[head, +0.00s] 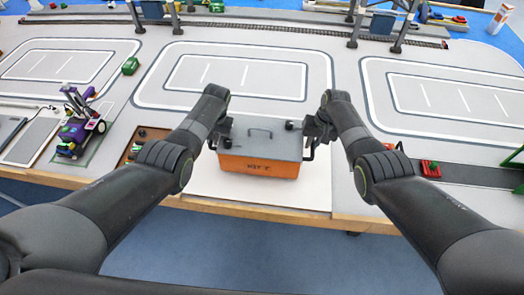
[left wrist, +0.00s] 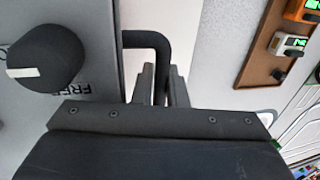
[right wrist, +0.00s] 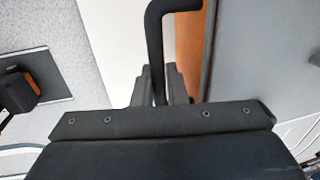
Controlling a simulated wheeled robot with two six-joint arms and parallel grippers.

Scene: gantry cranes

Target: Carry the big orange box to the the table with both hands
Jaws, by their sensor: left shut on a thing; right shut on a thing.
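The big orange box (head: 258,165) has a grey lid with a handle and dark knobs, and black handles at its two ends. In the head view it is at the front edge of the table (head: 310,195), over a white area; I cannot tell whether it touches the surface. My left gripper (head: 222,137) is shut on the box's left handle, which shows between the fingers in the left wrist view (left wrist: 160,62). My right gripper (head: 309,140) is shut on the right handle, seen in the right wrist view (right wrist: 156,50). The box looks level.
A purple and green wheeled model (head: 72,137) stands on the left, beside a brown tray (head: 140,146). A red block (head: 431,168) lies to the right. A green block (head: 131,66) and crane legs (head: 355,22) are further back. White-outlined areas of the table are bare.

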